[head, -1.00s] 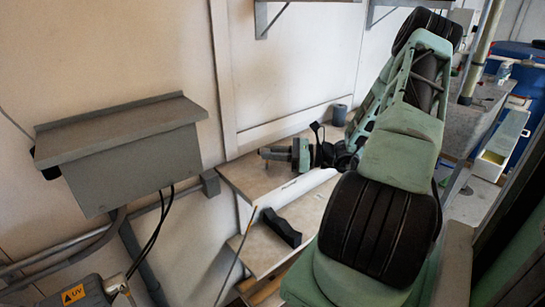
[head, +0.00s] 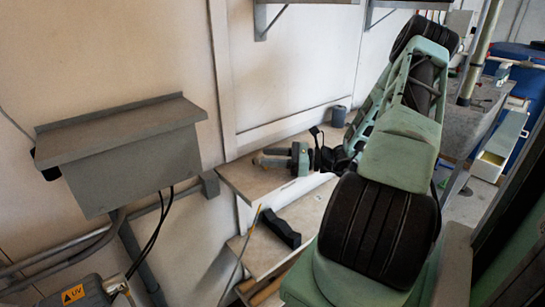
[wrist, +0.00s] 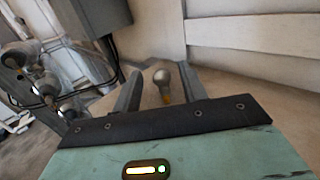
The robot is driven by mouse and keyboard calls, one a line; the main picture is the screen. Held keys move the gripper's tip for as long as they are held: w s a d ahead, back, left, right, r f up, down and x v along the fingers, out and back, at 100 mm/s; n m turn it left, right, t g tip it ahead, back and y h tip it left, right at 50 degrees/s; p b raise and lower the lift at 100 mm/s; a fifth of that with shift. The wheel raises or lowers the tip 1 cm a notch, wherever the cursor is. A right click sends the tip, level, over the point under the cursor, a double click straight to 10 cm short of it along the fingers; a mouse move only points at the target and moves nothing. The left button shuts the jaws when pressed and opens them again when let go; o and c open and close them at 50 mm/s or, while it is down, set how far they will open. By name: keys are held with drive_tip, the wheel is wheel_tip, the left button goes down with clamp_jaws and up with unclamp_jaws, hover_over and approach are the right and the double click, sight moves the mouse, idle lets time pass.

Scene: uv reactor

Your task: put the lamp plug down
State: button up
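My gripper (head: 268,159) is at the bench top (head: 240,182) by the wall in the head view. In the wrist view my gripper (wrist: 160,70) has its two grey fingers apart. A lamp plug (wrist: 162,78), with a rounded grey head and an orange part below it, shows between the fingers. Gaps show on both sides of it, so no finger seems to touch it. I cannot tell its exact height over the bench. In the head view the plug is too small to make out.
A grey wall box (head: 130,150) with black cables hangs left of the bench. The UV-marked reactor (head: 85,294) is at the lower left. Several grey plug-like ends (wrist: 45,88) with cables show in the wrist view. A black object (head: 280,230) lies below the bench top; a dark cup (head: 338,116) stands at the back.

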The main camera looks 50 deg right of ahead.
drive_tip(key=shift+s+a+f, duration=0.1)
drive_tip(key=shift+s+f, duration=0.05)
drive_tip(key=shift+f, duration=0.55)
drive_tip(key=shift+r, duration=0.5)
drive_tip(key=v, duration=1.1)
drive_tip(key=shift+s+d+r, duration=0.3)
drive_tip(key=shift+d+r, duration=0.05)
drive_tip(key=shift+r, duration=0.05)
